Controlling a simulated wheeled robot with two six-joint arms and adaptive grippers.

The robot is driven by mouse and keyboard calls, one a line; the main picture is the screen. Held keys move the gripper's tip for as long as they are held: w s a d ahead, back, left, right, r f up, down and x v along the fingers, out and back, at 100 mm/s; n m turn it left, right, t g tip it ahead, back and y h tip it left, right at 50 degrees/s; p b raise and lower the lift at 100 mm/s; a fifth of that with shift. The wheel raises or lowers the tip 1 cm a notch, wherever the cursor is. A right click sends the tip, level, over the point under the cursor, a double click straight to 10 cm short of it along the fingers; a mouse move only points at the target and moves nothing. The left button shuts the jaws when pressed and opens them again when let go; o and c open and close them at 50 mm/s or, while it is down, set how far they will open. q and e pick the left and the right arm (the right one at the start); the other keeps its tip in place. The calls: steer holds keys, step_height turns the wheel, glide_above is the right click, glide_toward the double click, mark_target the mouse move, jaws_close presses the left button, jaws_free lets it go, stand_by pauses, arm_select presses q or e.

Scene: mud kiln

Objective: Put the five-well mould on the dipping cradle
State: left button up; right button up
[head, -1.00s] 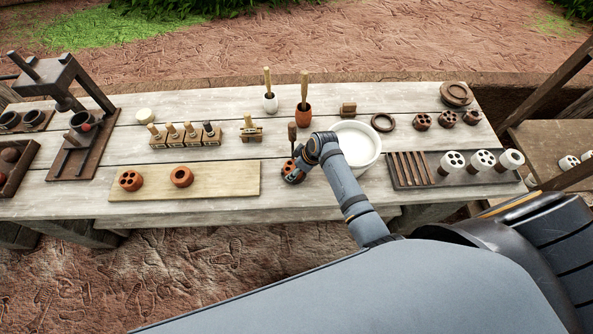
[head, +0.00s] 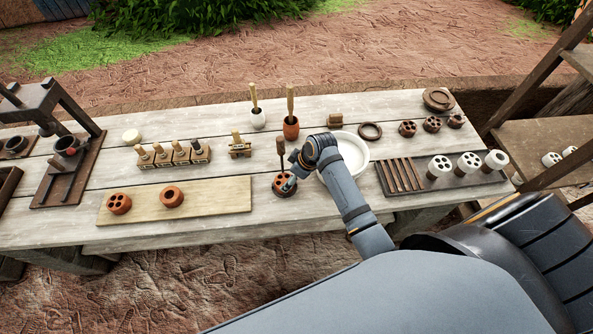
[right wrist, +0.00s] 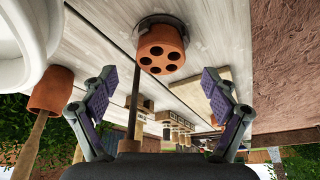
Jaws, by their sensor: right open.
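The five-well mould (head: 284,184), a short terracotta cylinder with several holes in its top, sits upright on the dipping cradle (head: 281,149), a small round base with a tall wooden rod beside it. In the right wrist view the mould (right wrist: 163,48) rests against the cradle's grey disc (right wrist: 172,19), with the rod (right wrist: 134,105) alongside. My right gripper (head: 291,172) is just to the right of and above the mould. In the right wrist view its fingers (right wrist: 159,77) are spread wide and empty, apart from the mould. My left gripper is out of view.
A white basin (head: 351,157) stands close to the right of my right gripper. A pale board (head: 215,196) with two terracotta moulds lies to the left. Two pots with upright brushes (head: 291,128) stand behind. A dark rack (head: 433,180) with white pieces is at the right.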

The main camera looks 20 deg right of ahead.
steer(key=v, duration=0.6)
steer(key=shift+r, duration=0.2)
steer(key=shift+s+d, duration=0.1)
steer(key=shift+s, duration=0.05)
